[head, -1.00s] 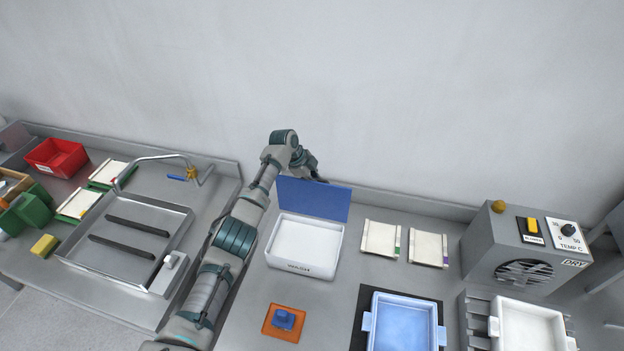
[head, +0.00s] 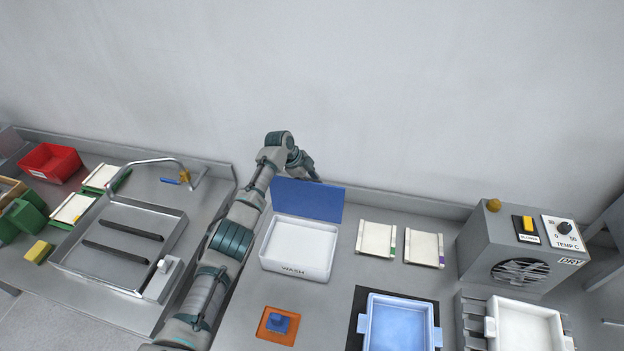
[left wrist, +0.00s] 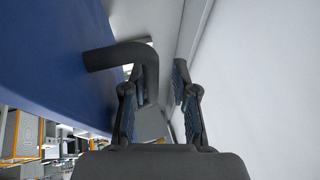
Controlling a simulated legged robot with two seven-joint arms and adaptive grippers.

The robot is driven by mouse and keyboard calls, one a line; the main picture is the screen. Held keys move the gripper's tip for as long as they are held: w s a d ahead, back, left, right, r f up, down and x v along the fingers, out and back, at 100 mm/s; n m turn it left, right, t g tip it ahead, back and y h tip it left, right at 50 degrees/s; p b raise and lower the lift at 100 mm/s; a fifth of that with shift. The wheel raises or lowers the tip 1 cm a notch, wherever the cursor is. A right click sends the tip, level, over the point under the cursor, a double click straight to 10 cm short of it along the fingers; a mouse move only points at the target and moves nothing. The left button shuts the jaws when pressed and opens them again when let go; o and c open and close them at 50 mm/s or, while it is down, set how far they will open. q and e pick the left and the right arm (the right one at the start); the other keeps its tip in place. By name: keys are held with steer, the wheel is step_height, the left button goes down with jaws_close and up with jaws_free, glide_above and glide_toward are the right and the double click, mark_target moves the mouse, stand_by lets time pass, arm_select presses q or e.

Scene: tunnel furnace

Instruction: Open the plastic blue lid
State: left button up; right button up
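The blue lid (head: 308,199) stands raised, close to upright, at the back edge of the white WASH box (head: 296,270), whose top is uncovered. In the left wrist view the lid (left wrist: 50,60) fills the left side, with a bent black handle (left wrist: 118,57) sticking out from it. My left gripper (head: 313,175) is at the lid's back side, its fingertips partly hidden in the head view. In the left wrist view the gripper (left wrist: 160,88) has its fingers apart, with the handle's end near the left finger; contact is unclear. My right gripper is out of view.
An orange block with a blue knob (head: 279,325) lies in front of the box. White trays (head: 377,239) lie to its right, then a blue basin (head: 401,325) and the DRY unit (head: 520,250). A sink (head: 123,240) is at the left. The wall is close behind.

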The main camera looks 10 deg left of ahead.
arm_select(q)
steer(key=shift+a+r, duration=0.1)
steer(key=v, duration=1.1)
steer(key=shift+a+r, duration=0.3)
steer(key=shift+d, duration=0.35)
steer(key=shift+s, duration=0.1)
